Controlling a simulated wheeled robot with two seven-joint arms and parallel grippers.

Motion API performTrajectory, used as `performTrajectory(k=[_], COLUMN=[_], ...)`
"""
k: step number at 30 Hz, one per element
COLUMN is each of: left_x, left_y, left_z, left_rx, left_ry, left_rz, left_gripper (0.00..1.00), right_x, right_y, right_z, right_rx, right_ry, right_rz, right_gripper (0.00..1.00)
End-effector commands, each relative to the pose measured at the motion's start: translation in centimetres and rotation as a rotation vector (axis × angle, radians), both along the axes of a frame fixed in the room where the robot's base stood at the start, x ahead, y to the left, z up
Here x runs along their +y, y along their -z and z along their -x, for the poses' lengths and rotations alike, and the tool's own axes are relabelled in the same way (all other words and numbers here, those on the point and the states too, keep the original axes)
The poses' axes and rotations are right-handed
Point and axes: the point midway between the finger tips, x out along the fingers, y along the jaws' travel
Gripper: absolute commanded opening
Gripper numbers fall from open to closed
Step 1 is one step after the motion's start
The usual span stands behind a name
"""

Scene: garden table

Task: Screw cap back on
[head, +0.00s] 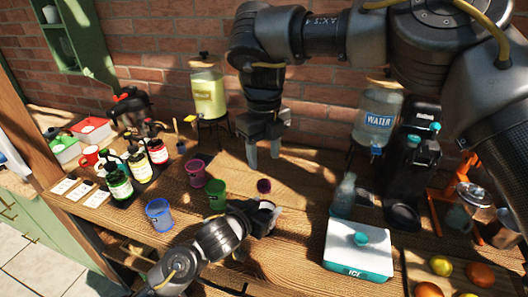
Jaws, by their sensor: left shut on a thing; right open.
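My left gripper (268,210) is low over the wooden table near the front middle. It is shut on a small pale thing that its fingers mostly hide; I cannot tell whether this is a cap or a bottle. A small purple item (264,186) with a round top stands just beyond it; I cannot tell whether it is a cap or a cup. My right gripper (264,152) is open and empty, fingers pointing down, above the table behind the purple item. A clear bottle (343,193) stands upright to the right, apart from both grippers.
Green (216,194), magenta (195,173) and blue (158,214) cups stand left of my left gripper. Pump bottles (119,187) stand farther left. An ice box (357,251) is at right, and a water dispenser (378,118) behind. Bare table lies around the purple item.

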Motion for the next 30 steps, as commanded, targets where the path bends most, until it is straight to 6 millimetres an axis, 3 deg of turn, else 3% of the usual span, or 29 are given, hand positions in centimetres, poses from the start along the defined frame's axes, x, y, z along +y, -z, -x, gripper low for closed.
performTrajectory(k=[6, 20, 30], left_x=[0.0, 0.0, 0.0], left_y=[0.0, 0.0, -0.1], left_z=[0.0, 0.0, 0.0], left_rx=[-0.001, -0.001, -0.001], left_ry=[0.0, 0.0, 0.0], left_rz=[0.001, 0.001, 0.001], left_gripper=[0.0, 0.0, 0.0], right_x=[0.0, 0.0, 0.0], right_y=[0.0, 0.4, 4.9], right_z=[0.0, 0.0, 0.1], right_rx=[0.0, 0.001, 0.005], right_ry=[-0.165, -0.184, -0.184], right_rz=[0.0, 0.0, -0.001], right_gripper=[0.49, 0.49, 0.49])
